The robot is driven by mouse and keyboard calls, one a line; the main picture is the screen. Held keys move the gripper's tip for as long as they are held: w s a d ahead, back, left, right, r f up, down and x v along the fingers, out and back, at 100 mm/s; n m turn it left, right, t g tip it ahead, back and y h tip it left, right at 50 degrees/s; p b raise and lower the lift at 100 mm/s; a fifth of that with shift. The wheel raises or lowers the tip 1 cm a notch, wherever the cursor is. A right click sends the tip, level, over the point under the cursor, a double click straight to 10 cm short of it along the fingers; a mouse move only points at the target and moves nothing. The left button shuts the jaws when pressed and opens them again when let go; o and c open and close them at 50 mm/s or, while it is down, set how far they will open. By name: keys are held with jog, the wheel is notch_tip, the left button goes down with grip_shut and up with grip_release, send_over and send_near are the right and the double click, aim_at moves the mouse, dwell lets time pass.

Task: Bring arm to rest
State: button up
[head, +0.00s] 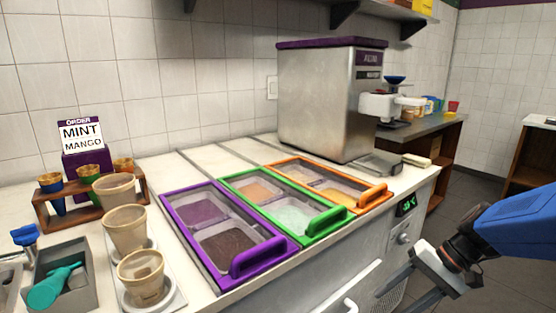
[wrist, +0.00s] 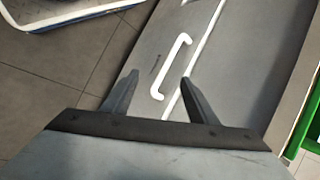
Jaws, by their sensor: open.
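My blue arm (head: 520,222) reaches in from the right edge of the head view. My gripper (head: 397,277) hangs in front of the counter's front face, below the worktop and near a white drawer handle (head: 358,302). In the wrist view my gripper (wrist: 162,92) has its two dark fingers spread apart with nothing between them. Behind the fingers are the grey cabinet front and a white handle (wrist: 172,66); I see no contact with it.
Purple (head: 272,256), green (head: 325,223) and orange (head: 371,194) framed topping bins sit in the counter. A steel machine (head: 315,105) stands behind them. Cups (head: 125,232), a grey bin (head: 82,293) with a teal scoop and an order sign (head: 81,135) are at left. Open floor (head: 470,190) lies right.

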jog(key=s+r+n+t+h, duration=0.4)
jog(key=s+h, duration=0.3)
jog(key=s, duration=0.3)
jog(key=shift+d+r+n, duration=0.3)
jog(key=shift+r+n, duration=0.1)
jog(key=shift+r, duration=0.1)
dwell(0.8)
